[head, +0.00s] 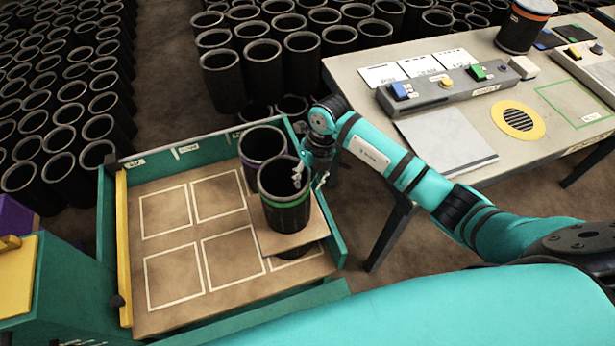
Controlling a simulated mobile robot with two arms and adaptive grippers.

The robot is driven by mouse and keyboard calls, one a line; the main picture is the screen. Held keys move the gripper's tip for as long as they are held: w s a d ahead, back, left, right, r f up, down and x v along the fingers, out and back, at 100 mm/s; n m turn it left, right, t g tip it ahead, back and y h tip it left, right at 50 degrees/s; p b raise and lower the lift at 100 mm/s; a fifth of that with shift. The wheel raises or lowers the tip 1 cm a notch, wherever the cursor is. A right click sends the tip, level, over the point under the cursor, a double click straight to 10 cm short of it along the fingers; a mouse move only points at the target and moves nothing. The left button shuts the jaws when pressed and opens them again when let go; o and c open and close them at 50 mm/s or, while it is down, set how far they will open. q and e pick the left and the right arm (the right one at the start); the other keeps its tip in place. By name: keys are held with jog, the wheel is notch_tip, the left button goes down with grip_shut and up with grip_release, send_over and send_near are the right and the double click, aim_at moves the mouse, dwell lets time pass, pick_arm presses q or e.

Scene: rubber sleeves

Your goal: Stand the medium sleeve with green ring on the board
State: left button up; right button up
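The black sleeve with the green ring (285,213) is upright over a small brown board (315,232) in the right part of the crate. It looks seated there, but its base contact is hard to judge. My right gripper (310,180) is at this sleeve's right rim. One finger is inside the mouth and the other outside, spread apart with the wall between them. I cannot see a firm grip. My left gripper is not in view.
A sleeve with a purple ring (262,143) stands just behind. The green-walled crate (107,215) has a floor with several white outlined squares, empty at left. A worktable (370,75) is at right; many black sleeves stand behind and left.

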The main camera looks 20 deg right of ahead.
jog(key=shift+r, duration=0.1)
jog(key=shift+w+r+p, duration=0.1)
jog(key=shift+r+p, duration=0.35)
jog(key=shift+r, duration=0.4)
jog(key=b+v, duration=0.1)
jog(key=v, duration=1)
jog(key=shift+b, duration=0.35)
jog(key=shift+r, duration=0.15)
